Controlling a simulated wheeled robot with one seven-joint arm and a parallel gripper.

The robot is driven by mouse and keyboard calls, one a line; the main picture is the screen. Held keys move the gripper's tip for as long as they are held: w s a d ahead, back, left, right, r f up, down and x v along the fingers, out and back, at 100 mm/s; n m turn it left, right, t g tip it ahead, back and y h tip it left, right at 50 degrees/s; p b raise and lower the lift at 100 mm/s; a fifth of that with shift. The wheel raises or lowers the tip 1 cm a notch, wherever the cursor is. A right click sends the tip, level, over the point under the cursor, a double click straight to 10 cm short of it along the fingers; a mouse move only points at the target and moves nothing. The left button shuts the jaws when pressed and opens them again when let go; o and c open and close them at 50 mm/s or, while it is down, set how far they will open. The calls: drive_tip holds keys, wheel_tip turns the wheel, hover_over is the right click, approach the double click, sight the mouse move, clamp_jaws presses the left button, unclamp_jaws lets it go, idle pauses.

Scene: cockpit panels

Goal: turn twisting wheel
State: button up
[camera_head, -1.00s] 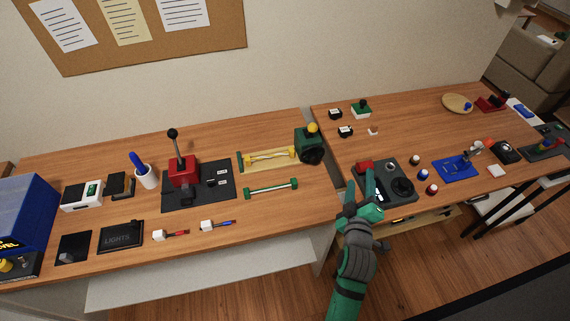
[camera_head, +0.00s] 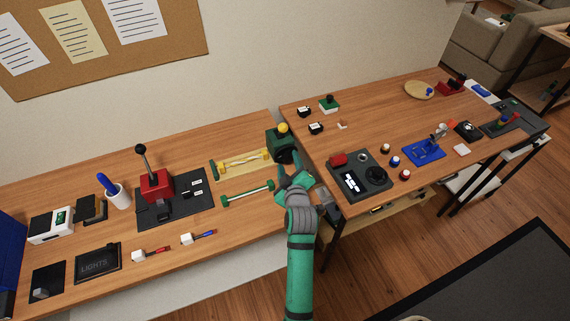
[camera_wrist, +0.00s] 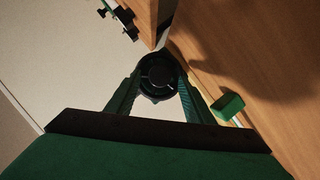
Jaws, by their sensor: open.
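The twisting wheel (camera_head: 287,156) is a black round wheel on the front of a green box with a yellow knob on top (camera_head: 283,128). The box stands at the right end of the left table. In the wrist view the black wheel (camera_wrist: 157,72) shows between the fingertips. My gripper (camera_head: 291,174) is open and empty, just in front of the wheel. Its two green fingers also show in the wrist view (camera_wrist: 158,86), one on each side of the wheel. I cannot tell whether they touch it.
A green-ended bar (camera_head: 247,194) and a yellow-framed bar (camera_head: 246,163) lie left of the wheel. A grey control panel (camera_head: 360,176) lies on the right table (camera_head: 400,125). A narrow gap separates the tables. A red lever box (camera_head: 156,186) stands farther left.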

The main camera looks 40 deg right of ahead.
drive_tip(key=shift+w+d, duration=0.2)
drive_tip(key=shift+w, duration=0.15)
drive_tip(key=shift+w+a+f, duration=0.1)
drive_tip(key=shift+w+f, duration=0.05)
drive_tip(key=shift+w, duration=0.05)
drive_tip(key=shift+s+d, duration=0.2)
drive_tip(key=shift+d, duration=0.05)
drive_tip(key=c, duration=1.1)
drive_tip(key=shift+o, duration=0.3)
drive_tip(key=shift+a, duration=0.4)
drive_tip(key=shift+d, duration=0.15)
drive_tip(key=shift+w+f, duration=0.1)
drive_tip(key=shift+d+f, duration=0.15)
